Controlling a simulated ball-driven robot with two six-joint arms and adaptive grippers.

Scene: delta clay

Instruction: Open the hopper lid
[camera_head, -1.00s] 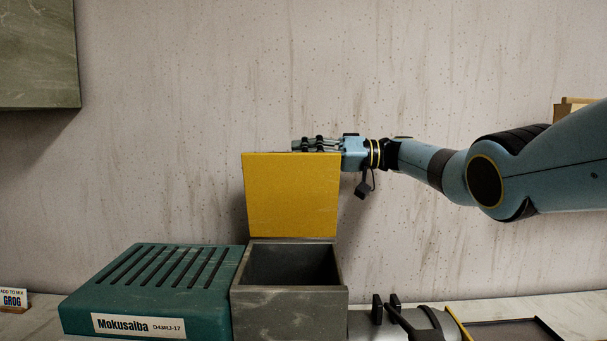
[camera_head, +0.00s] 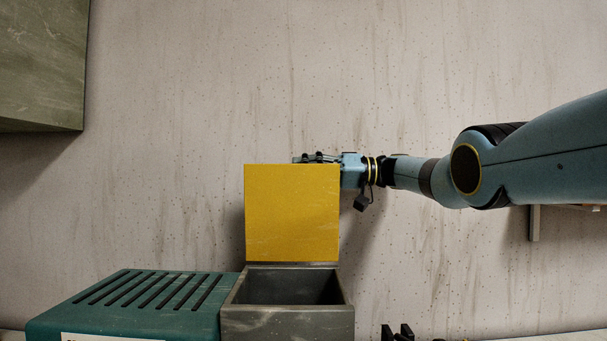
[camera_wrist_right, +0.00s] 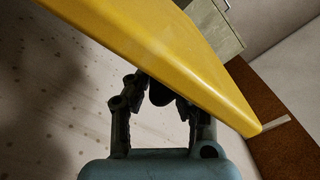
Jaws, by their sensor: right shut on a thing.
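The yellow hopper lid (camera_head: 292,213) stands upright at the back edge of the grey hopper (camera_head: 288,325), whose open, empty-looking inside shows below it. My right gripper (camera_head: 307,158) is at the lid's top edge, reaching in from the right; its fingers are partly hidden behind the lid. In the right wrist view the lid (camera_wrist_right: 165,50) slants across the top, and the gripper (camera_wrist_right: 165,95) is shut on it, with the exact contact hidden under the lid. My left gripper is not in view.
A teal slatted box (camera_head: 135,302) stands against the hopper's left side. A greenish cabinet (camera_head: 40,65) hangs at the upper left. Dark upright pieces (camera_head: 397,333) show at the bottom, right of the hopper. The wall behind is bare.

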